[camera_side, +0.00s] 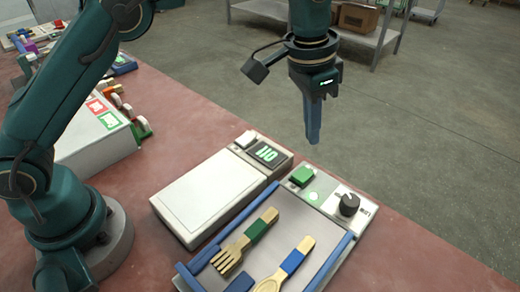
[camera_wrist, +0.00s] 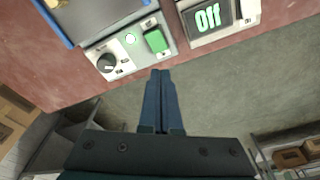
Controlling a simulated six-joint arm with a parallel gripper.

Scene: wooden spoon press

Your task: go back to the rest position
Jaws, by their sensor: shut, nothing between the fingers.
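My gripper (camera_side: 313,138) is shut and empty, pointing down in the air beyond the far edge of the table. In the wrist view its two blue fingers (camera_wrist: 158,75) are together. The spoon press (camera_side: 325,262) is a grey tray with blue side rails. Its panel carries a green button (camera_side: 302,176), a lit green lamp and a black knob (camera_side: 349,204). A wooden spoon with a blue band (camera_side: 291,262) and a wooden fork with a green band (camera_side: 257,229) lie in the tray. In the wrist view the green button (camera_wrist: 156,41) and knob (camera_wrist: 107,63) show; the fingers are apart from them.
A white box with coloured pieces (camera_side: 95,140) is at the left. Shelves (camera_side: 340,30) stand on the floor behind. Air around my gripper is clear.

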